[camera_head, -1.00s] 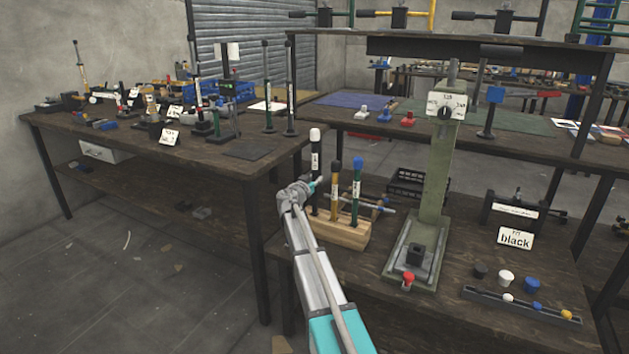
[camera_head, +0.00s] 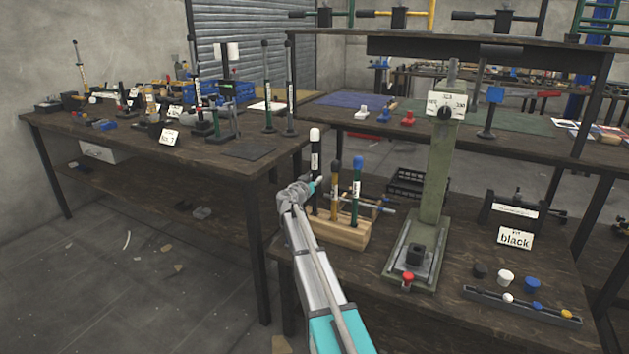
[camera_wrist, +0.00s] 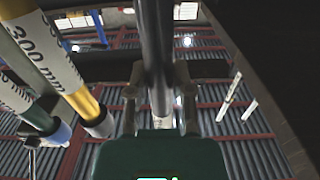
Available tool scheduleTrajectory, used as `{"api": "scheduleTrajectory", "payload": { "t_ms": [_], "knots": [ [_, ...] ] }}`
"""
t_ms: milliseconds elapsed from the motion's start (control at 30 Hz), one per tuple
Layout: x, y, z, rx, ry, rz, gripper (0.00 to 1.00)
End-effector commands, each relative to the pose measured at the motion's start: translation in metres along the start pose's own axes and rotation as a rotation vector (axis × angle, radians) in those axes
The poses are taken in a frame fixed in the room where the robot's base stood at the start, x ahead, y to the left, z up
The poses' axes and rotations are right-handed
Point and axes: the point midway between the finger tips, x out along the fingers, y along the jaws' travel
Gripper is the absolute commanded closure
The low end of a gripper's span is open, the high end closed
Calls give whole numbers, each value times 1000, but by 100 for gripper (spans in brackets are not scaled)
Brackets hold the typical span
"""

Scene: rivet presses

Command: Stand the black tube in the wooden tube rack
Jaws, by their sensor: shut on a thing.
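The black tube (camera_head: 315,145) is upright with a white cap on top and a pale label. It stands at the left end of the wooden tube rack (camera_head: 349,237). My arm partly hides its lower part, so I cannot tell whether its foot is seated in a slot. My gripper (camera_head: 314,185) is at the tube's middle, mostly hidden by my wrist. In the wrist view, my gripper (camera_wrist: 158,98) has its fingers on both sides of the dark tube (camera_wrist: 155,40), shut on it. A yellow tube (camera_head: 335,190) and a green, blue-capped tube (camera_head: 356,188) stand in the rack.
A green press (camera_head: 432,180) stands right of the rack, with a red knob (camera_head: 408,278) at its front. Black crates (camera_head: 410,185) lie behind. A sign reading black (camera_head: 515,238) and a tray of caps (camera_head: 520,305) are at the right. Another bench (camera_head: 150,150) is at the left.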

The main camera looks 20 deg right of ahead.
Motion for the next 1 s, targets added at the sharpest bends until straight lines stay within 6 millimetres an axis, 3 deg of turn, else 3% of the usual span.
{"api": "scheduleTrajectory", "payload": {
  "t_ms": [1000],
  "knots": [
    [0,0,17,0,0,0,100]
  ]
}}
